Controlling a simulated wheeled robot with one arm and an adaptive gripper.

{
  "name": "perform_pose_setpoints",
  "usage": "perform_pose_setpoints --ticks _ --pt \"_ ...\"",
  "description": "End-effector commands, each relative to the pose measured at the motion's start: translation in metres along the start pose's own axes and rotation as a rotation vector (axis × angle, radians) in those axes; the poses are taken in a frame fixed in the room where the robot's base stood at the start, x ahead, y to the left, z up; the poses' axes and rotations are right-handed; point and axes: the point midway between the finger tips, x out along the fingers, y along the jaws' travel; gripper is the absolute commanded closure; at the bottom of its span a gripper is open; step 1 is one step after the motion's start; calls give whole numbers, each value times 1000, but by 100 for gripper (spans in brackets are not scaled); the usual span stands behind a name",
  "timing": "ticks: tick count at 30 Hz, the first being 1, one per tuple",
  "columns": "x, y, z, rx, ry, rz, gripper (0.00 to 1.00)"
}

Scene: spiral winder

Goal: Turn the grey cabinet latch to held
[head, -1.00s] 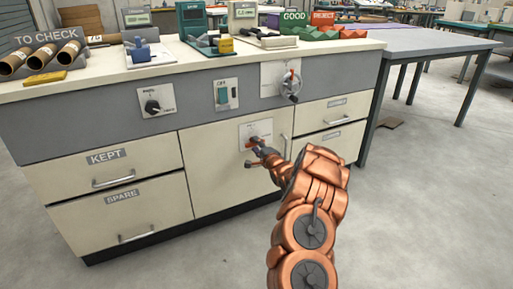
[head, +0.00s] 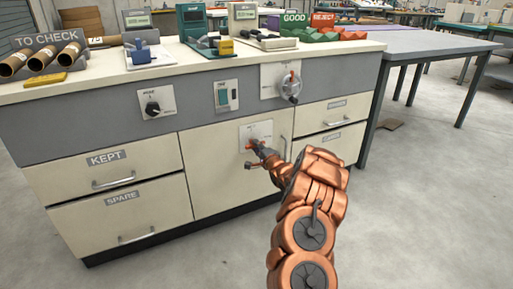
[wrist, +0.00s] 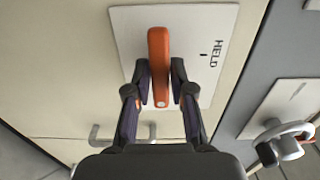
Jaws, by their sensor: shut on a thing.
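The latch is an orange handle (wrist: 158,62) on a white plate (wrist: 210,20) on the cream cabinet door. In the wrist view the handle stands along the picture's height. The plate's word HELD and a short dark tick are to its right, and the handle does not line up with the tick. My gripper (wrist: 160,82) has one finger on each side of the handle and is shut on its lower part. In the head view my gripper (head: 256,145) reaches the latch plate (head: 260,128) on the middle door and hides most of the handle.
A knob plate (head: 157,102), a switch plate (head: 226,95) and a crank plate (head: 276,78) are on the grey band above. The crank (wrist: 285,145) is close by in the wrist view. Drawers flank the door (head: 215,185). The floor in front is clear.

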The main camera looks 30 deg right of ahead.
Motion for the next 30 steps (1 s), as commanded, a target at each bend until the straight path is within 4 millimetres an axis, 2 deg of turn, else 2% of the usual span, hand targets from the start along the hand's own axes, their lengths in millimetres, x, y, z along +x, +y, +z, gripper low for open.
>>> perform_pose_setpoints --ticks 11,30 --pt "-1 -4 0 -154 0 2 100" --pt "0 -4 -1 -750 0 3 100"
